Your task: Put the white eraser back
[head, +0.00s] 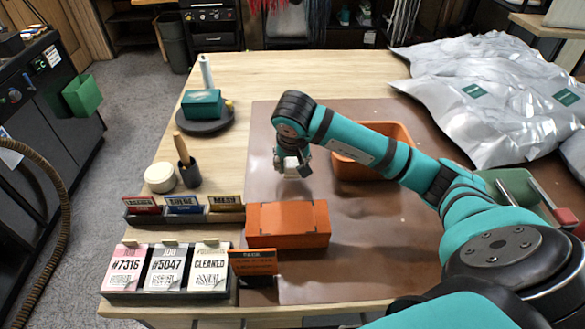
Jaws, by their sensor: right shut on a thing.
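My right gripper (291,166) hangs pointing down over the brown mat (330,270), behind the orange box. It is shut on a small white block, which looks like the white eraser (290,162); the fingers and wrist hide much of it. I cannot tell exactly how high it is above the mat. The orange box (287,224) lies closed on the mat in front of the gripper. An orange open bin (368,168) stands behind my right forearm, which partly covers it. My left gripper is not in view.
A card rack (184,217) and a tray of job tags (168,294) stand at the front left. A brush in a dark cup (188,173), a white round jar (160,177) and a teal box (202,103) stand at the left. Silvery bags (490,90) fill the back right.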

